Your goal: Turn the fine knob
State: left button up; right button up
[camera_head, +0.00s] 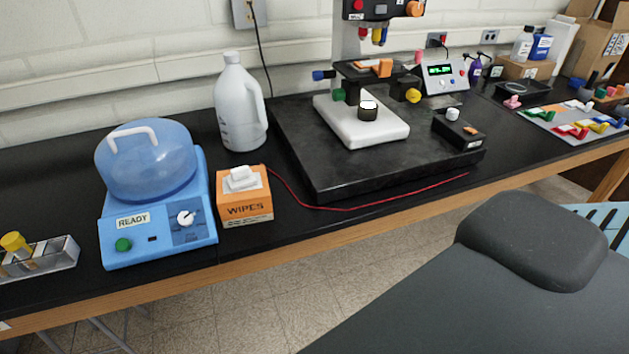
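A microscope-like instrument with a white base (385,131) stands on a dark slab at the back middle of the bench. Several coloured knobs show on it: a blue knob (322,75) on the left, a green knob (339,94) below it, and a yellow knob (413,95) on the right. I cannot tell which is the fine knob. A black control box (460,131) with a white knob (453,114) sits right of the base. Neither of my grippers is in view.
The dark slab (345,180) has a red cable along its front. Left of it are a wipes box (245,205), a white jug (240,110) and a blue domed machine (155,190). A display box (440,77) and a tray of coloured clips (575,124) stand right.

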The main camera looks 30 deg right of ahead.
aim_at(317, 76)
jog(key=k+l+z, duration=0.15)
jog(key=l+z, duration=0.3)
jog(key=l, duration=0.55)
jog(key=l+z, duration=0.45)
jog(key=l, duration=0.6)
